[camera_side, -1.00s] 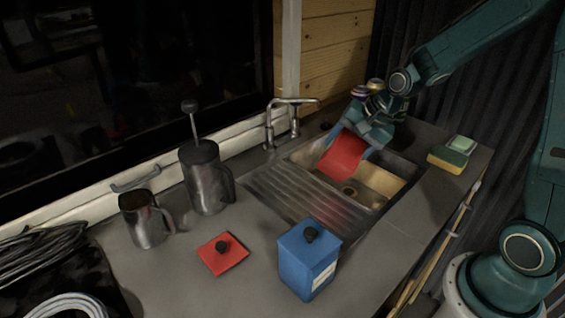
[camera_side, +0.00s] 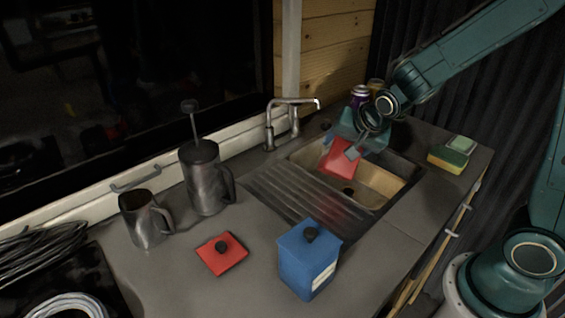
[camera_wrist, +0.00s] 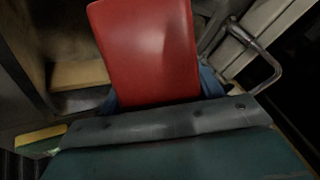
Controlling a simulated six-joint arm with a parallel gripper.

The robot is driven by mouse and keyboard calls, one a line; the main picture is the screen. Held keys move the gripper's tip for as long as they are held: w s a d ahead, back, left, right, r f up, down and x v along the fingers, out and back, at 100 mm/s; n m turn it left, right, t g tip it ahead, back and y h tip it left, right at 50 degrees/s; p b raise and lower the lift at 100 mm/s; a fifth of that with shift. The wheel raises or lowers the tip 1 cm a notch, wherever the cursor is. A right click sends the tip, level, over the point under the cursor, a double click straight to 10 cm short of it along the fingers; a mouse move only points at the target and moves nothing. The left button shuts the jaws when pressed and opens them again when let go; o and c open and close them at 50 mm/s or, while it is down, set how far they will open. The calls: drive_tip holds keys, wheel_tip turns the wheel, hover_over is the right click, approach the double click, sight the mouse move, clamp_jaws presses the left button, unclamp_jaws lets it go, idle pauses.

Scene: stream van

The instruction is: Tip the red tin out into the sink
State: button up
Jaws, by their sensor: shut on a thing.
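The red tin (camera_side: 340,156) is tilted in my gripper (camera_side: 354,150), over the far left part of the sink (camera_side: 384,185). My gripper is shut on the tin. In the wrist view the tin (camera_wrist: 148,50) fills the upper middle, with the blue fingers (camera_wrist: 210,84) at its sides. The tin's opening and anything inside it are hidden in both views. A red lid (camera_side: 222,254) with a black knob lies flat on the counter, apart from the tin.
The tap (camera_side: 292,120) stands just left of the tin, behind the sink. A blue tin (camera_side: 306,265), a French press (camera_side: 203,180) and a metal jug (camera_side: 143,220) stand on the counter. Sponges (camera_side: 452,157) lie right of the sink. Jars (camera_side: 360,92) stand behind my gripper.

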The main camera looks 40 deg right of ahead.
sight(331, 155)
drive_tip(key=shift+a+r+h, duration=0.1)
drive_tip(key=shift+a+h, duration=0.1)
drive_tip(key=shift+h, duration=0.1)
drive_tip(key=shift+a+f+n+t+h, duration=0.3)
drive_tip(key=shift+f+h, duration=0.05)
drive_tip(key=shift+h, duration=0.25)
drive_tip(key=shift+s+a+r+n+t+h+b, duration=0.15)
drive_tip(key=shift+a+r+n+t+h+b, duration=0.2)
drive_tip(key=shift+a+h, duration=0.35)
drive_tip(key=shift+s+a+r+n+t+h+b, duration=0.15)
drive_tip(key=shift+a+r+t+h+b, duration=0.2)
drive_tip(key=shift+a+h, duration=0.35)
drive_tip(key=shift+s+a+f+n+t+h, duration=0.15)
drive_tip(key=shift+a+f+n+t+h, duration=0.25)
drive_tip(key=shift+a+h, duration=0.5)
drive_tip(key=shift+s+a+r+t+h+b, duration=0.1)
drive_tip(key=shift+a+r+t+h+b, duration=0.15)
drive_tip(key=shift+a+h, duration=0.35)
drive_tip(key=shift+d+n+t, duration=0.1)
drive_tip(key=shift+n+t, duration=0.15)
drive_tip(key=shift+n, duration=0.05)
